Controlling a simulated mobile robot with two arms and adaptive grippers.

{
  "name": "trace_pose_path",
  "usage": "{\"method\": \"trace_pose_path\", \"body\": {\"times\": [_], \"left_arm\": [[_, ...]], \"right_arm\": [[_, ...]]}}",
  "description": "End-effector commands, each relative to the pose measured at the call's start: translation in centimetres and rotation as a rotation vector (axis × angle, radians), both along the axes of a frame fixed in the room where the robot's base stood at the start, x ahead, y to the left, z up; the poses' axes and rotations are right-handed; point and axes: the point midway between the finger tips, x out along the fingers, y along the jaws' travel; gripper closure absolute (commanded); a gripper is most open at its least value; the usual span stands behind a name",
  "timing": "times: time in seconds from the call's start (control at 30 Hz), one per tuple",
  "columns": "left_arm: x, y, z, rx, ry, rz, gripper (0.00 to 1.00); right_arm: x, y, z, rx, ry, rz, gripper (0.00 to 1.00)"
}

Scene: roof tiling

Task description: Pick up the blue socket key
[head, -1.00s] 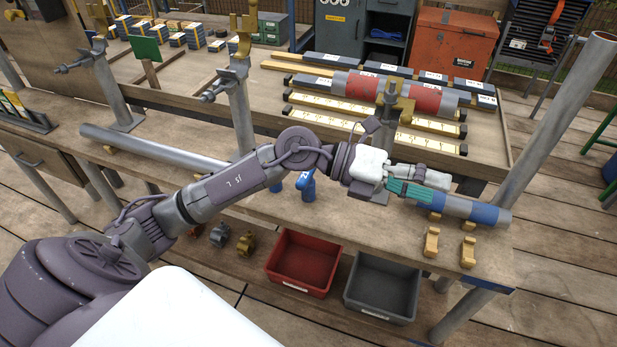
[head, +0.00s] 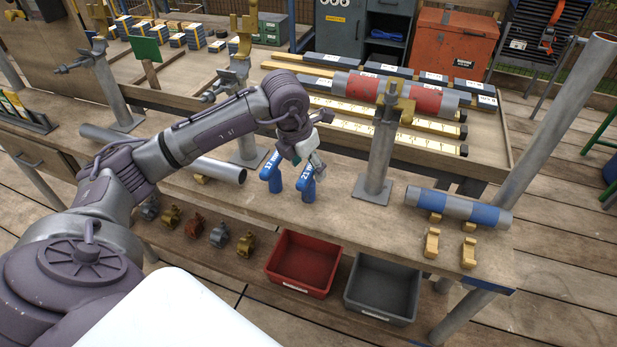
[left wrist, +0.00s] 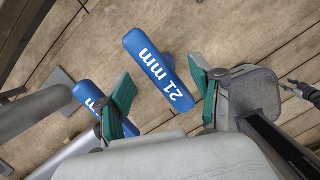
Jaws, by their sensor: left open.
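Two blue socket keys stand on the workbench. The one marked 21 mm (head: 308,187) is in the middle of the head view; it also shows in the left wrist view (left wrist: 155,68). The other key (head: 270,174) stands just left of it and shows partly at the left of the left wrist view (left wrist: 92,96). My left gripper (head: 317,167) is above and close to the 21 mm key. In the left wrist view its teal fingers (left wrist: 163,90) are open, one on each side of the 21 mm key. Contact cannot be told. My right gripper is out of view.
An upright post (head: 381,150) stands right of the keys. A grey pipe with blue bands (head: 450,207) rests further right, and a grey pipe (head: 222,171) lies to the left. Red (head: 300,263) and grey (head: 384,287) bins sit below the bench's front edge.

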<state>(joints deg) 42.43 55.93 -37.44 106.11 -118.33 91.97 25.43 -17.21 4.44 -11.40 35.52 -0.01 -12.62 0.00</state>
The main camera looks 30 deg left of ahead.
Motion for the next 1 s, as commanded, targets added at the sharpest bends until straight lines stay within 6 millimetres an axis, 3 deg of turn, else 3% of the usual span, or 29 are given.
{"method": "trace_pose_path", "body": {"times": [0.27,0.5,0.83,1.0], "left_arm": [[0.3,-0.1,-2.3,-0.001,0.002,-0.001,0.34],[0.8,-0.2,-5.7,-0.003,0.0,-0.002,0.34],[1.1,-0.2,-6.4,-0.002,-0.002,-0.002,0.34],[1.1,-0.2,-6.4,-0.002,-0.002,-0.002,0.62]], "right_arm": [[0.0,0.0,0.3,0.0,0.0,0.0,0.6],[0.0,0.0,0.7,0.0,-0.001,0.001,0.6],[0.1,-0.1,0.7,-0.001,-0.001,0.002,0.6],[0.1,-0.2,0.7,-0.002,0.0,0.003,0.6]]}}
